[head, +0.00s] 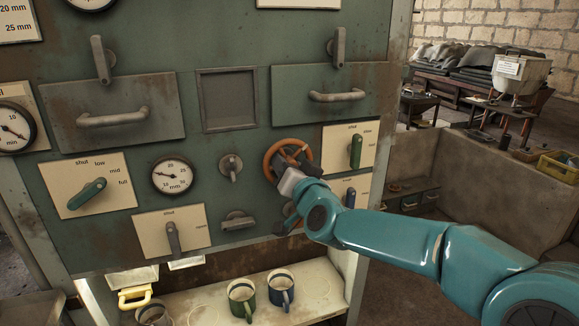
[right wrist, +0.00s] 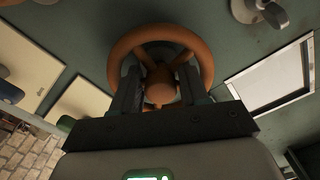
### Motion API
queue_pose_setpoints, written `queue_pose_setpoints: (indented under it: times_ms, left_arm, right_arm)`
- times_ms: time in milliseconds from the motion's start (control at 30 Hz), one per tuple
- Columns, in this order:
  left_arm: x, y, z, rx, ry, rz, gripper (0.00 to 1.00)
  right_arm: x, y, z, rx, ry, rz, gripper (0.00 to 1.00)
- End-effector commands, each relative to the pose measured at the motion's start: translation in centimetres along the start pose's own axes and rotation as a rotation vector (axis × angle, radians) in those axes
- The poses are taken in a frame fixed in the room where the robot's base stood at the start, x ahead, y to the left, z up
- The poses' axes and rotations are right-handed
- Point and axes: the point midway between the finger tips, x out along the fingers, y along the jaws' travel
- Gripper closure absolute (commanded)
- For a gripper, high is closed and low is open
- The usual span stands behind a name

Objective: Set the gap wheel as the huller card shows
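The orange handwheel (head: 287,160) is on the green panel, right of centre. My right gripper (head: 300,172) is at its front. In the right wrist view the gripper's two fingers (right wrist: 160,85) lie across the wheel (right wrist: 137,37), on either side of its hub (right wrist: 162,92). I cannot tell if they press on the hub. A round mm gauge (head: 172,175) sits left of the wheel; its needle points left. A partly visible card (head: 18,22) at top left reads "20 mm" and "25 mm". No card is labelled huller legibly. My left gripper is out of view.
Lever plates (head: 88,184) (head: 170,232) (head: 349,149) surround the wheel. A small grey knob (head: 231,166) is left of it. Drawers with handles (head: 337,96) are above. A green mug (head: 242,295) and a blue mug (head: 281,290) stand on the shelf below.

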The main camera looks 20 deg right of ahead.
Motion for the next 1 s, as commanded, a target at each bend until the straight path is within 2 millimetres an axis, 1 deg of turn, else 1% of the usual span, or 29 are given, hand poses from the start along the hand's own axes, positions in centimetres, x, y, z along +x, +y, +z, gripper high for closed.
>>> queue_pose_setpoints:
  times_ms: [233, 367, 467, 700, 800, 900, 1000]
  left_arm:
    - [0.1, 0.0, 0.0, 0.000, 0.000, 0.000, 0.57]
    - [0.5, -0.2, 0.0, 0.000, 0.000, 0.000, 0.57]
    - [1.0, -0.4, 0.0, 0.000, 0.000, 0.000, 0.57]
    - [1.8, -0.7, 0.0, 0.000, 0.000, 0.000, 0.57]
    - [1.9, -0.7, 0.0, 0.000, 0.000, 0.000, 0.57]
    - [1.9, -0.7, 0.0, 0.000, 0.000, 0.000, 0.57]
    - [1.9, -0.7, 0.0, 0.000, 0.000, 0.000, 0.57]
  right_arm:
    - [-0.1, 0.0, 0.0, 0.001, 0.001, 0.000, 0.56]
    - [-1.4, 0.1, 0.0, 0.002, 0.001, 0.000, 0.56]
    - [-3.5, 0.1, 0.1, 0.002, 0.002, -0.002, 0.56]
    - [-10.1, 0.0, 0.0, 0.002, 0.003, -0.003, 0.56]
    - [-12.4, -0.1, -0.1, 0.002, 0.003, -0.003, 0.56]
    - [-14.3, -0.1, 0.0, 0.001, 0.001, -0.002, 0.56]
    - [-15.5, -0.1, -0.1, 0.001, 0.001, -0.001, 0.56]
